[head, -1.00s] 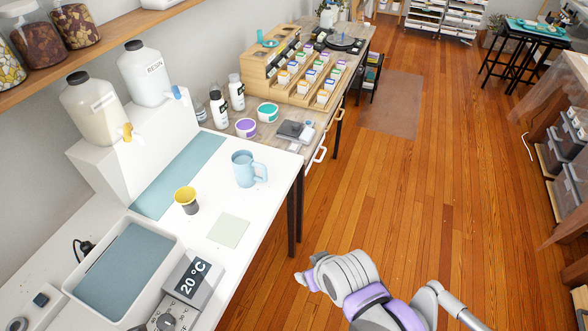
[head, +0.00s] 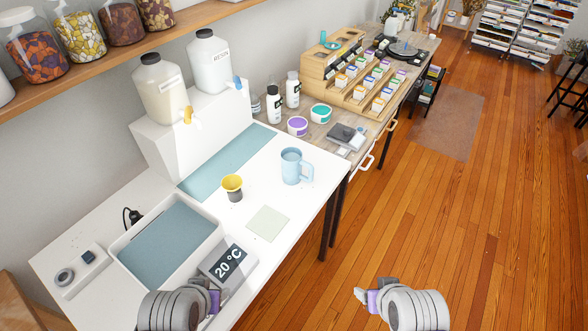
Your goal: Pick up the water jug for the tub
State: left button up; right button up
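The water jug (head: 291,166) is light blue with a handle on its right side. It stands upright on the white table, right of the yellow-and-grey cup. The tub (head: 208,240) is a white rectangular basin with a blue-grey surface inside, at the table's left. My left gripper (head: 214,297) is in front of the tub's display, seen from behind, with its fingers mostly hidden. My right gripper (head: 362,295) is off the table's right edge, over the floor, apart from the jug. Its fingertips are too small to read as open or shut.
The yellow-and-grey cup (head: 233,187) and a pale green square (head: 268,223) lie between the tub and the jug. A display reading 20 °C (head: 228,262) stands at the tub's front. Two dispenser bottles, one the resin bottle (head: 210,62), stand behind on a white riser.

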aim_at(292, 162)
jog(key=i+l+u, duration=0.15)
jog(key=l+u, duration=0.15)
jog(key=i+l+u, duration=0.15)
jog(key=l+u, duration=0.15)
jog(key=i+l+u, duration=0.1)
jog(key=l+u, duration=0.5)
jog(key=i+l, duration=0.05)
jog(key=l, duration=0.05)
